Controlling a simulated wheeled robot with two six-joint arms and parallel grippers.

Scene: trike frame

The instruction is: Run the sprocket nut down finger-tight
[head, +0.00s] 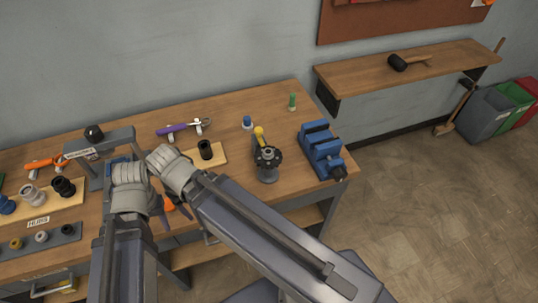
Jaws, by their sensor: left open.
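A black toothed sprocket (268,155) sits on top of a grey stand (267,174) near the right part of the workbench. A yellow-topped item (259,136) stands just behind it and overlaps it in the picture. I cannot make out the sprocket nut at this size. My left gripper (132,190) is open, over the front of the bench, well left of the sprocket. My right gripper (166,163) is close beside it, also left of the sprocket. Neither gripper touches the sprocket.
A blue vise (321,150) stands right of the sprocket at the bench end. A black cylinder (205,150) stands on a wooden board. Purple-handled pliers (180,129), a blue-capped item (247,122) and a green one (292,102) lie behind. A grey press-like frame (98,153) stands left.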

